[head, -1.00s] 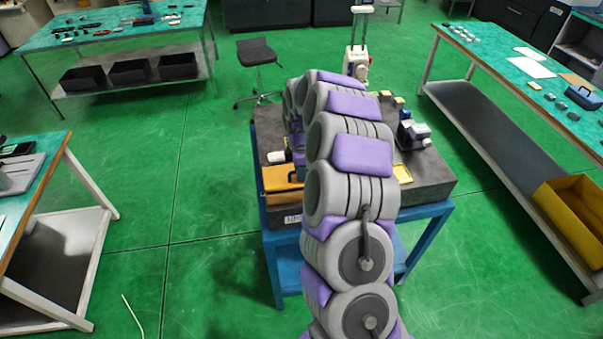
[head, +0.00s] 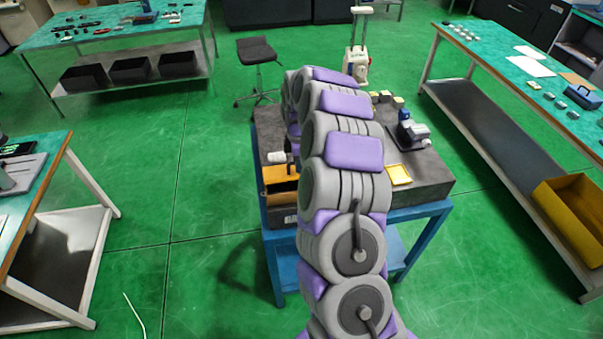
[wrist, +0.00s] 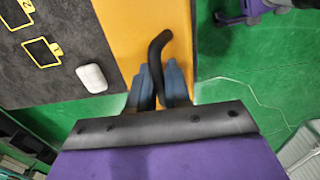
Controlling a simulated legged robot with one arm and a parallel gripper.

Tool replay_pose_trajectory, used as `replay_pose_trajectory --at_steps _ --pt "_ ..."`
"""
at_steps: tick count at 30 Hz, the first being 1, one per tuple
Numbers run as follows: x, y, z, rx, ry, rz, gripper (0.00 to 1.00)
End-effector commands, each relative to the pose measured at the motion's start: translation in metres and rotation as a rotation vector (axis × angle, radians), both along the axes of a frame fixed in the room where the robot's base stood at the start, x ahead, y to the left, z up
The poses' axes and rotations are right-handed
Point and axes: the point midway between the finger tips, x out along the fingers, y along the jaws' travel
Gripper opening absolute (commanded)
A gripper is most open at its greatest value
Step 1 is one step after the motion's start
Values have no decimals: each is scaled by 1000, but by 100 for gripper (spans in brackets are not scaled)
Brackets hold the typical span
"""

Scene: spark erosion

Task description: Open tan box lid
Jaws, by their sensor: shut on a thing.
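The tan box (head: 283,212) sits at the near left corner of the dark worktable, partly hidden behind my arm. Its orange-yellow lid (head: 279,174) looks tilted up, with a gap showing beneath it. In the wrist view the lid (wrist: 128,28) fills the upper middle, with a curved black handle (wrist: 157,52) on it. My gripper (wrist: 162,73) has its blue-grey fingers on either side of the handle and is shut on it. In the head view my gripper is hidden by my arm.
A white rounded object (wrist: 92,78) lies on the dark tabletop beside the lid. A yellow tray (head: 399,174) and a blue-grey device (head: 412,132) stand right of my arm. Green floor is open left of the table.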

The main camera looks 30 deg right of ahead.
Motion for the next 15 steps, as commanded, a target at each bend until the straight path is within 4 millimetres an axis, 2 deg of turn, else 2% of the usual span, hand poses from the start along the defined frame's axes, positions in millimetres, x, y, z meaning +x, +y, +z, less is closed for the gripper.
replay_pose_trajectory --at_steps 15 --pt "6 -2 4 0 2 -1 3"
